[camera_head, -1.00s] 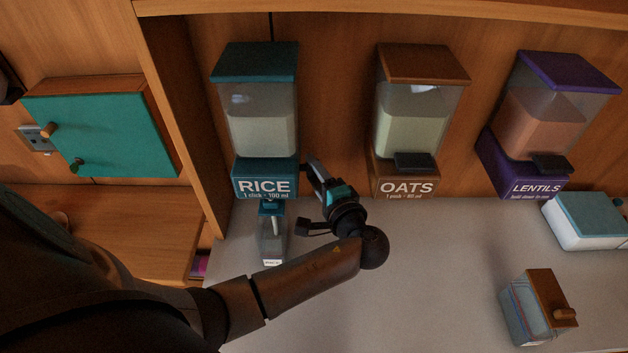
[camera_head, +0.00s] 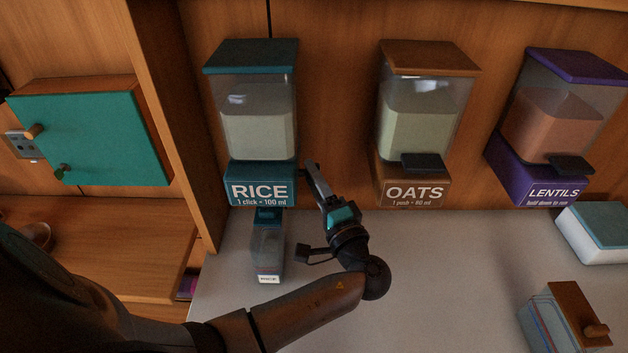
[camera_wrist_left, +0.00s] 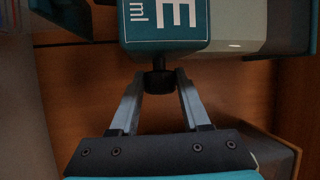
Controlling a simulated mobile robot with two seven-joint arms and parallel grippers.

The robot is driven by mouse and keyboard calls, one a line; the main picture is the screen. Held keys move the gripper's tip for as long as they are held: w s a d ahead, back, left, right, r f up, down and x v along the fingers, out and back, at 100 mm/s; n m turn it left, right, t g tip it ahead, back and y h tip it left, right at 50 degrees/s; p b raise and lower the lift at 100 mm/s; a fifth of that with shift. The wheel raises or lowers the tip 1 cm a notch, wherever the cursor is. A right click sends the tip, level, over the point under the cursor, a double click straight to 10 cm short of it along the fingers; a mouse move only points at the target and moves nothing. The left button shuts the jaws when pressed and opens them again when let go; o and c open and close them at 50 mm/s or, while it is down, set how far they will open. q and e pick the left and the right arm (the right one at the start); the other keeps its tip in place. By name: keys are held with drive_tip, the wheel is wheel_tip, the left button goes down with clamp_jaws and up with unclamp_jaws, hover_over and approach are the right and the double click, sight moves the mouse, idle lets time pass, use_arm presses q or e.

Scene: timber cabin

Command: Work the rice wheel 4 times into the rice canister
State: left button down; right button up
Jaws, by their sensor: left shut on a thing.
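The rice dispenser (camera_head: 259,125) hangs on the back wall with a clear hopper of pale grain and a teal RICE base. A clear rice canister (camera_head: 268,249) with a teal top and a small white label stands upright below it. My left gripper (camera_head: 311,171) is at the right side of the dispenser base. In the left wrist view its fingers (camera_wrist_left: 158,88) are shut on a small dark knob, the rice wheel (camera_wrist_left: 158,79), beside the teal base. In the head view the wheel is hidden by the gripper. My right gripper is not in view.
The oats dispenser (camera_head: 424,120) and the lentils dispenser (camera_head: 553,125) hang to the right. A brown-lidded container (camera_head: 566,320) and a teal-lidded box (camera_head: 603,232) stand on the counter (camera_head: 450,290). A teal cabinet door (camera_head: 95,140) is at left. The counter's middle is clear.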

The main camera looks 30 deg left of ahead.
use_arm(q)
drive_tip(key=shift+f, duration=0.1)
drive_tip(key=shift+c, duration=1.9)
unclamp_jaws()
drive_tip(key=shift+d, duration=0.1)
drive_tip(key=b+v, duration=0.2)
drive_tip(key=v, duration=1.3)
drive_tip(key=shift+s, duration=0.1)
